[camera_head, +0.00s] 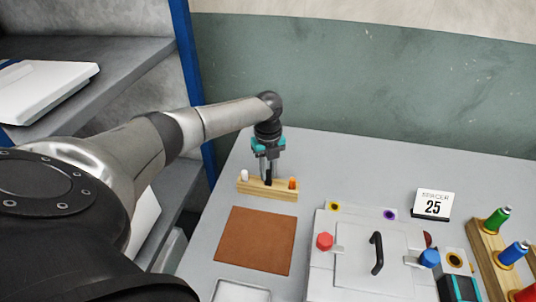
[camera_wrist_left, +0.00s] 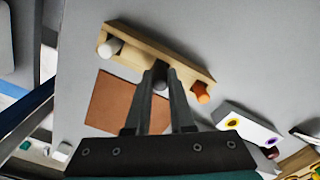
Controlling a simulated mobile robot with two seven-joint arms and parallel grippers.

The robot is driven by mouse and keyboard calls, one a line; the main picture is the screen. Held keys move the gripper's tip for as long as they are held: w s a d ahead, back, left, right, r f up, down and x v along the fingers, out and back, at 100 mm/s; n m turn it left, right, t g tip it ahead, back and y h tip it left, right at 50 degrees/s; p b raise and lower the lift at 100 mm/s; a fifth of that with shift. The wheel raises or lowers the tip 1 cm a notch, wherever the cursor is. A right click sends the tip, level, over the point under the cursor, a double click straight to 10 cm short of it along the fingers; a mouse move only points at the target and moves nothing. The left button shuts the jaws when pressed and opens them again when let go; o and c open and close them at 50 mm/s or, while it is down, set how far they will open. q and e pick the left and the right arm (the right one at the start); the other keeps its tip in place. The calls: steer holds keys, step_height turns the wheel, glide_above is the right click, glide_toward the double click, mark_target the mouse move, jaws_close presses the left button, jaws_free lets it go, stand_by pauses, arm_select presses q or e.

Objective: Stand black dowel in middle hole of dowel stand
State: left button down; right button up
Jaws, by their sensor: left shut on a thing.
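The dowel stand (camera_head: 266,192) is a pale wooden block on the grey table. A white dowel (camera_head: 244,175) stands at its left end and an orange dowel (camera_head: 292,183) at its right end. My left gripper (camera_head: 267,178) points down over the stand's middle, shut on the black dowel (camera_head: 268,181). The dowel's lower end lines up with the middle of the stand; I cannot tell whether it is in the hole. In the left wrist view the black dowel's dark end (camera_wrist_left: 160,82) shows between the fingertips, against the stand (camera_wrist_left: 150,48).
A brown mat (camera_head: 255,240) lies in front of the stand. A grey-white press box (camera_head: 365,255) with a black handle stands to the right. Shelves are at left.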

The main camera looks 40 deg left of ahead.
mark_target(268, 171)
arm_select(q)
steer(key=shift+f+b, duration=0.6)
steer(key=shift+f, duration=0.25)
steer(key=c, duration=0.7)
jaws_free()
steer(key=shift+r, duration=0.1)
step_height(268, 171, up, 15)
steer(key=p, duration=0.1)
steer(key=shift+p, duration=0.35)
